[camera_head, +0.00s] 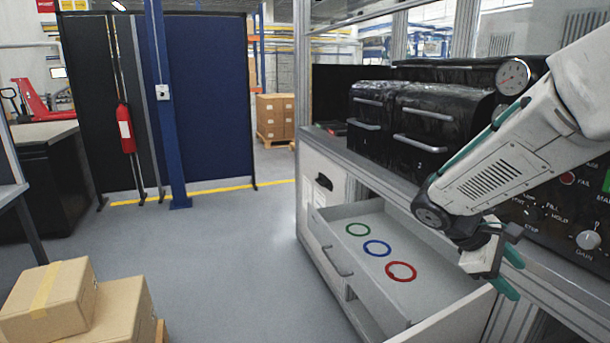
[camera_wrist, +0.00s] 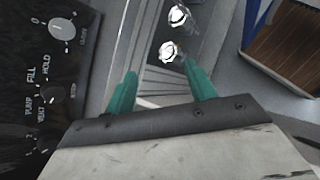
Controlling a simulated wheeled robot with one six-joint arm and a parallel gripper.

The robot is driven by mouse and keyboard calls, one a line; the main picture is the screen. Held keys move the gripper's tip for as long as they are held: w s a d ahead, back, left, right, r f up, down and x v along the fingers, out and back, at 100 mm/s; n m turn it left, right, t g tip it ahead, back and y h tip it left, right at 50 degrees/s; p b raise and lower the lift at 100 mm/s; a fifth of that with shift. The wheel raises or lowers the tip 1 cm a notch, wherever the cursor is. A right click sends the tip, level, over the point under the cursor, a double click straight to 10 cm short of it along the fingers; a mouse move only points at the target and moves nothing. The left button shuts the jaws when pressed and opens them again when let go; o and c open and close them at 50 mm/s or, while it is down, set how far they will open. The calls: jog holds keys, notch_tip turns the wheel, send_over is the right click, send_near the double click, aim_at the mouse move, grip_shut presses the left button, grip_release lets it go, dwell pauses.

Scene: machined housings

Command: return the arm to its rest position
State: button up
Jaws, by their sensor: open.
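My white arm (camera_head: 510,165) reaches in from the right in the head view and bends down at its wrist. My gripper (camera_head: 510,272) hangs at the right end of the open drawer, in front of the control panel. Its two teal fingers stand apart in the wrist view (camera_wrist: 158,78), with nothing between them. The open grey drawer (camera_head: 340,212) holds a green ring (camera_head: 358,229), a blue ring (camera_head: 377,248) and a red ring (camera_head: 401,272), left of my gripper.
A black panel with knobs (camera_head: 588,240) stands close beside my gripper. Black housings with handles (camera_head: 425,125) stand on the bench. Two shiny fittings (camera_wrist: 172,52) lie beyond the fingertips. Cardboard boxes (camera_head: 45,300) stand at lower left. The floor (camera_head: 235,260) between is clear.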

jog(key=s+a+r+m+t+y, duration=0.2)
jog(key=s+a+m+y, duration=0.2)
jog(key=s, duration=0.6)
jog(key=s+a+r+m+t+y, duration=0.2)
jog(key=s+a+r+m+y, duration=0.1)
jog(key=s+a, duration=0.5)
jog(key=shift+s+a+r+m+y, duration=0.15)
jog(key=shift+s+r+m+y, duration=0.1)
jog(key=shift+s+m+y, duration=0.75)
jog(key=shift+w+n, duration=0.1)
jog(key=shift+n, duration=0.2)
